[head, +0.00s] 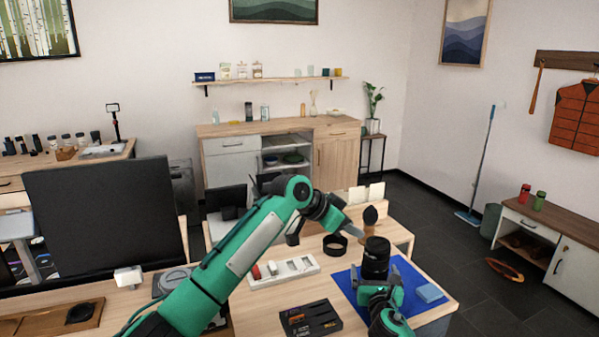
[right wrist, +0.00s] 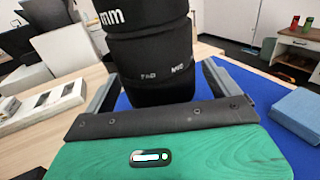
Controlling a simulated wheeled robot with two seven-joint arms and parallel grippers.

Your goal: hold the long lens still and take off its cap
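The long lens (head: 376,262) is a black cylinder standing upright on the blue mat (head: 345,283). Its dark top end (head: 377,243) faces up; the cap does not stand out from the barrel there. In the right wrist view the lens (right wrist: 150,55) shows white lettering, and its top is out of frame. My right gripper (head: 380,292) is low at the lens, its fingers (right wrist: 158,85) apart on either side of it, with a gap on the right. My left gripper (head: 350,227) is above and left of the lens, apart from it; its finger opening is unclear.
A blue block-like cloth (head: 429,293) lies on the mat's right. A white tray (head: 283,271) and a black case (head: 310,319) lie to the left.

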